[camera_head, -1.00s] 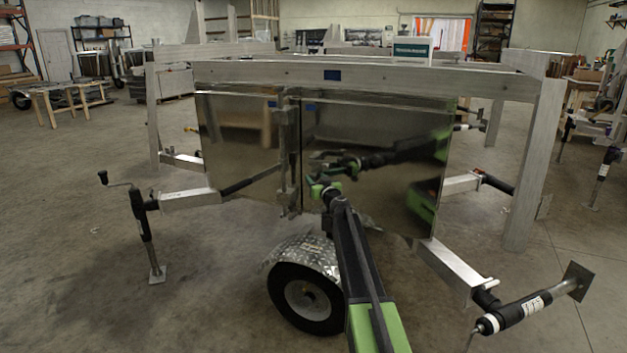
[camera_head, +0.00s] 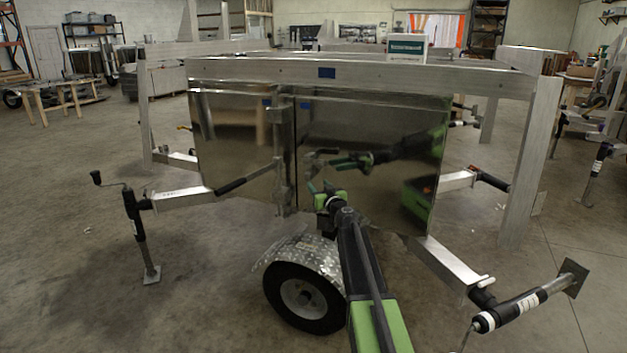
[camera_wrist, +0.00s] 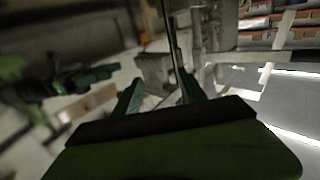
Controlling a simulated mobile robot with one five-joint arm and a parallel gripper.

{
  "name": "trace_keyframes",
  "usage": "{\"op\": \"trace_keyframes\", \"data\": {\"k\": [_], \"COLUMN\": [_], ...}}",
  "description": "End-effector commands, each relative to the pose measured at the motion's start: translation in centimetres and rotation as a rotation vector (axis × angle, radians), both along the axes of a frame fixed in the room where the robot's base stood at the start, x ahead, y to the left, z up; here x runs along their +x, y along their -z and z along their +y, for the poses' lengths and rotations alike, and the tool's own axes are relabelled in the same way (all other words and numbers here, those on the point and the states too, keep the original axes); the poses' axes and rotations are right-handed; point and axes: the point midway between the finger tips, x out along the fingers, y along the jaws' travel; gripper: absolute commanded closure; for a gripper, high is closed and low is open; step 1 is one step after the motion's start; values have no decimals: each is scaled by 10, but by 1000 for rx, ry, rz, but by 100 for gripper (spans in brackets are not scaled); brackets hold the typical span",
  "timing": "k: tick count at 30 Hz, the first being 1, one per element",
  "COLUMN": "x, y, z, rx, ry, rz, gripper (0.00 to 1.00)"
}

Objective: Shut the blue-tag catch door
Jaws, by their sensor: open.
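The trailer's front carries two mirror-like metal door panels: a left one (camera_head: 232,150) and a right one (camera_head: 375,185). A narrow dark gap runs between them. A vertical latch bar with a catch (camera_head: 281,172) stands along the left panel's inner edge. My gripper (camera_head: 325,192) is in front of the right panel's lower left part, just right of the catch. In the wrist view my gripper's fingers (camera_wrist: 160,92) are apart with nothing clearly held; a thin upright edge shows between them.
A jack (camera_head: 142,235) stands at left, and another jack (camera_head: 525,303) sticks out at lower right. A white-green box (camera_head: 406,48) sits on the top rail.

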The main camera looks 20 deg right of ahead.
Motion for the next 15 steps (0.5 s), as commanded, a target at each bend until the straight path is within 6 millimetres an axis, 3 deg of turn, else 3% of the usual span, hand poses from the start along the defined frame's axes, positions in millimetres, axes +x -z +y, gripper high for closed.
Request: {"op": "trace_keyframes", "data": {"k": [1, 6, 10, 15], "x": [-22, -63, -81, -88], "y": [1, 1, 1, 2], "z": [1, -1, -3, -3], "rx": [0, 0, 0, 0], "ry": [1, 1, 1, 0], "rz": [0, 0, 0, 0], "gripper": [51, 51, 51, 51]}}
